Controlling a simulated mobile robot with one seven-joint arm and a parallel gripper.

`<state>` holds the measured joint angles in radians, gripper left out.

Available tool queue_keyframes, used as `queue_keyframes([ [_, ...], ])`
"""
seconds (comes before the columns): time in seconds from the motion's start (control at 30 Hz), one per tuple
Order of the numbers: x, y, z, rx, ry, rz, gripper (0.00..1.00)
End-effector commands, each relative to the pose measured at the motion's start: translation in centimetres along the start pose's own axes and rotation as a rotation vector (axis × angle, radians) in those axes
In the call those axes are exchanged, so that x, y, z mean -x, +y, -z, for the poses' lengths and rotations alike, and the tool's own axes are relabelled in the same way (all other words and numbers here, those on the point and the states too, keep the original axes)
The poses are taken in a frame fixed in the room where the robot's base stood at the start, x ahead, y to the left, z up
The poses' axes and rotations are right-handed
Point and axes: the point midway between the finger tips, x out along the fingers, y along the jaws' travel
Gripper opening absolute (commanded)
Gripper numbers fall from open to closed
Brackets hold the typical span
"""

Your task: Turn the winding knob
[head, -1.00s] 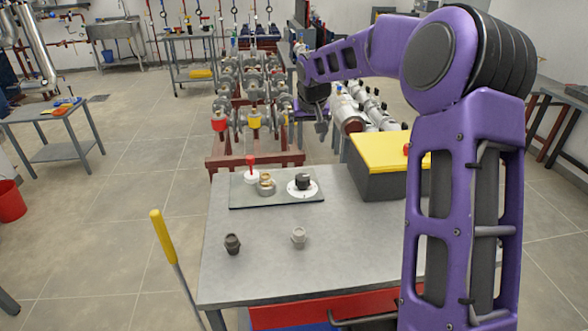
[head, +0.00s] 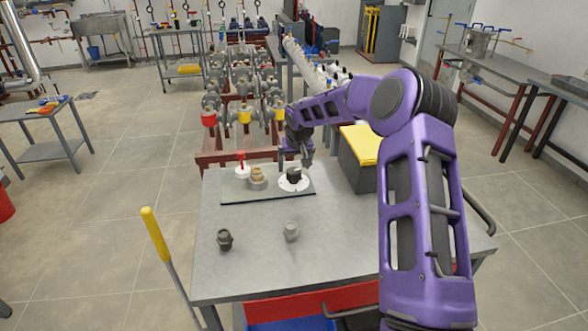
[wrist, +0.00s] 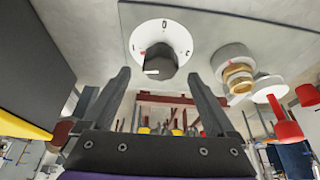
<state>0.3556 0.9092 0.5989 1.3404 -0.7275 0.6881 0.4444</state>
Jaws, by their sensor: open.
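The winding knob (head: 293,173) is a black knob on a round white dial, at the right end of a dark plate on the grey table. In the wrist view the knob (wrist: 153,62) shows on its white dial with dark marks and a small red one, and a pale mark on the knob's side. My gripper (head: 297,162) is above the dial in the head view, close to the knob. In the wrist view its two dark fingers (wrist: 157,82) are spread apart with a gap between them. The knob shows beyond the fingertips, roughly in line with the gap. I cannot tell whether a finger touches it.
A brass fitting (head: 258,178) and a red-handled valve (head: 241,166) stand left of the dial on the dark plate (head: 235,197). A black-and-yellow box (head: 362,146) stands to the right. Two small fittings lie nearer the front; the table's front area is otherwise clear.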

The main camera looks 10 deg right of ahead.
Motion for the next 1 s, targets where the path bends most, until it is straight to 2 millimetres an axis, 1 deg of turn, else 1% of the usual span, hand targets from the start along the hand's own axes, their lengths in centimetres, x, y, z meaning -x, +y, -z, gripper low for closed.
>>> queue_keyframes([
  [0.03, -0.8, -0.1, 0.0, -0.001, -0.001, 0.002, 0.91],
  [0.1, -1.5, 0.0, 0.0, -0.001, -0.001, 0.001, 0.91],
  [0.2, -2.1, 0.0, 0.0, 0.0, 0.0, 0.001, 0.91],
  [0.3, -2.4, 0.0, 0.0, 0.0, 0.0, 0.0, 0.91],
  [0.53, -2.4, 0.0, 0.0, 0.0, 0.0, 0.0, 0.91],
  [0.67, -2.4, 0.0, 0.0, 0.0, 0.0, 0.0, 0.68],
  [0.7, -2.4, 0.0, 0.0, 0.0, 0.0, 0.0, 0.61],
  [0.77, -2.4, 0.0, 0.0, 0.0, 0.0, 0.0, 0.5],
  [0.8, -2.4, 0.0, 0.0, 0.0, 0.0, 0.0, 0.43],
  [0.87, -2.4, 0.0, 0.0, 0.0, 0.0, 0.0, 0.32],
  [0.9, -2.4, 0.0, 0.0, 0.0, 0.0, 0.0, 0.25],
  [0.97, -2.4, 0.0, 0.0, 0.0, 0.0, 0.0, 0.14],
  [1.0, -2.4, 0.0, 0.0, 0.0, 0.0, 0.0, 0.07],
])
